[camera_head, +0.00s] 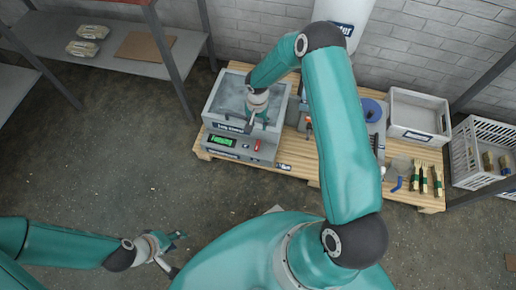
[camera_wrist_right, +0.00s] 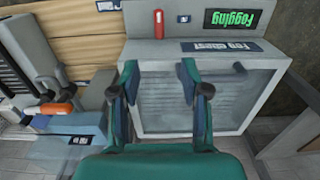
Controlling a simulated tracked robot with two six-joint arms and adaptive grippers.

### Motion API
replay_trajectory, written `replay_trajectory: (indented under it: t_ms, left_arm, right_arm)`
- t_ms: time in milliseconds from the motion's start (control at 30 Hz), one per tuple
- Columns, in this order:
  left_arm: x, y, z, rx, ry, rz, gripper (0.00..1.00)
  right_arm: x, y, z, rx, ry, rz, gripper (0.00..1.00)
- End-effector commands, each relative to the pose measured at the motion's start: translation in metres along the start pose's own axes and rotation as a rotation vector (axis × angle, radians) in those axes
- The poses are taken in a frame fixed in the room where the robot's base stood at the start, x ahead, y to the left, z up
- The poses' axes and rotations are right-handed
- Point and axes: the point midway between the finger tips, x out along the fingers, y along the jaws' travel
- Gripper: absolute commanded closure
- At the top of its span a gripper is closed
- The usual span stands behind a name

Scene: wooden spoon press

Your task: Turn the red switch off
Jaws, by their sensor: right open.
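In the right wrist view the red switch (camera_wrist_right: 158,23) stands upright at the top centre, and the display (camera_wrist_right: 233,20) reads "Fogging" upside down. My right gripper (camera_head: 259,120) is over the box near its front right edge. Its fingers (camera_wrist_right: 158,72) are apart and empty, short of the switch and not touching it. My left gripper (camera_head: 175,252) is open and empty over the floor at lower left.
The box stands on a slatted wooden table (camera_head: 300,163). A shelf rack (camera_head: 120,50) stands at left. The floor in front is clear.

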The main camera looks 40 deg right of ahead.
Motion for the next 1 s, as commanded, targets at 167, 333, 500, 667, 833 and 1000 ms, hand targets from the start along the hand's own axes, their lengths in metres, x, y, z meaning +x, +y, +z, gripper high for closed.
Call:
replay_trajectory:
  t_ms: [167,333,500,667,833,1000]
  left_arm:
    - [0.004,-0.002,0.000,0.000,0.001,0.000,0.60]
    - [0.010,-0.004,0.000,0.000,0.001,0.000,0.60]
    - [0.018,-0.006,0.000,0.000,0.001,0.000,0.60]
    - [0.025,-0.009,0.000,0.000,0.000,0.000,0.60]
    - [0.032,-0.011,0.000,0.000,0.000,0.000,0.60]
    - [0.036,-0.013,0.000,0.000,0.000,0.000,0.60]
  right_arm:
    - [0.014,0.002,-0.004,0.012,0.006,0.009,0.54]
    - [0.043,0.002,-0.003,0.011,0.004,0.008,0.54]
    - [0.080,0.002,-0.003,0.010,0.003,0.007,0.54]
    - [0.115,0.002,-0.003,0.011,0.002,0.007,0.54]
    - [0.145,0.002,-0.003,0.009,0.003,0.006,0.54]
    - [0.163,0.002,-0.004,0.009,0.004,0.005,0.54]
